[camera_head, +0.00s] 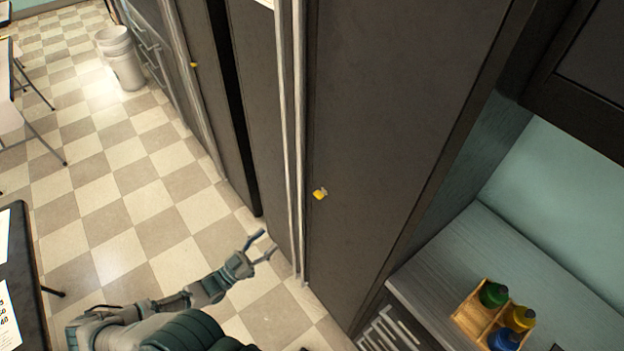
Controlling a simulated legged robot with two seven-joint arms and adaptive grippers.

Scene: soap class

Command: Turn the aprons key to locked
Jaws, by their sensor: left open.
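A small key with a yellow part and a paler metal part (320,193) sits on the front of a tall dark cabinet door (385,120). A second yellow key (194,65) shows on another dark door (207,100) farther away. No label naming aprons is readable, and I cannot tell the turned position of either key. My left gripper (268,243) is open and empty, lower left of the nearer key and apart from it. Its fingers point toward the cabinet fronts. My right gripper is out of view.
A grey counter (440,265) at right holds a wooden caddy (468,318) with green, yellow and blue-capped bottles. White bins (122,60) and tables are at left. The checkered floor (130,200) between is open.

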